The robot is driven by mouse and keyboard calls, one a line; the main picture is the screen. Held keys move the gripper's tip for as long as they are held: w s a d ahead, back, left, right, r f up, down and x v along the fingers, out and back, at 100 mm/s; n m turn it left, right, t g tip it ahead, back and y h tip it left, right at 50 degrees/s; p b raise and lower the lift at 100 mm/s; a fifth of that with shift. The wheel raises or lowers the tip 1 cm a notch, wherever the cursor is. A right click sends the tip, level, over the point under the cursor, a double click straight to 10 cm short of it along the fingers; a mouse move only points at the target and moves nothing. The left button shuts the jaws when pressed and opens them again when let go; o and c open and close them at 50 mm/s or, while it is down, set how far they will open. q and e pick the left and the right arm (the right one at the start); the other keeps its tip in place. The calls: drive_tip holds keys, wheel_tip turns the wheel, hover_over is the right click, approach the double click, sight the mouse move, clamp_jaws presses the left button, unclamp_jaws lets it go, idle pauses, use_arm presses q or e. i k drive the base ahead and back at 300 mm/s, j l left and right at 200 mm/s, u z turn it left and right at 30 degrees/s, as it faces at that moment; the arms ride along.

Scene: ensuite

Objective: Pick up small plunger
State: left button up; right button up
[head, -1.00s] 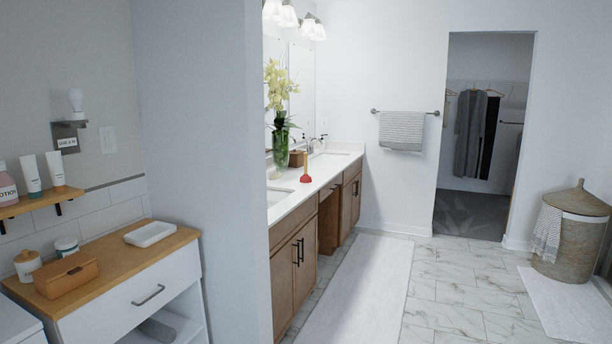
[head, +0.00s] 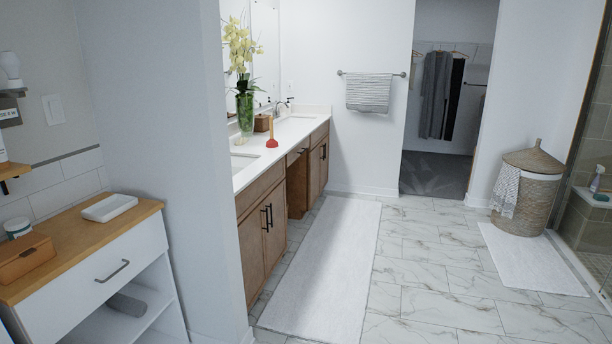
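The small plunger (head: 272,141) has a red cup and a light wooden handle. It stands upright on the white vanity counter (head: 248,172), near the counter's front edge and between the two sinks. It is far ahead of me, left of the picture's middle. Neither of my grippers shows in the head view.
A wall end (head: 160,150) stands between the near wooden-topped cabinet (head: 70,250) and the vanity. A long white rug (head: 325,262) lies along the vanity on the marble floor. A wicker basket (head: 527,192) stands at the right. The floor between (head: 430,265) is clear.

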sight(272, 143)
drive_tip(key=i+l, duration=0.1)
drive_tip(key=i, duration=4.25)
drive_tip(key=j+u, duration=0.05)
drive_tip(key=j, duration=0.05)
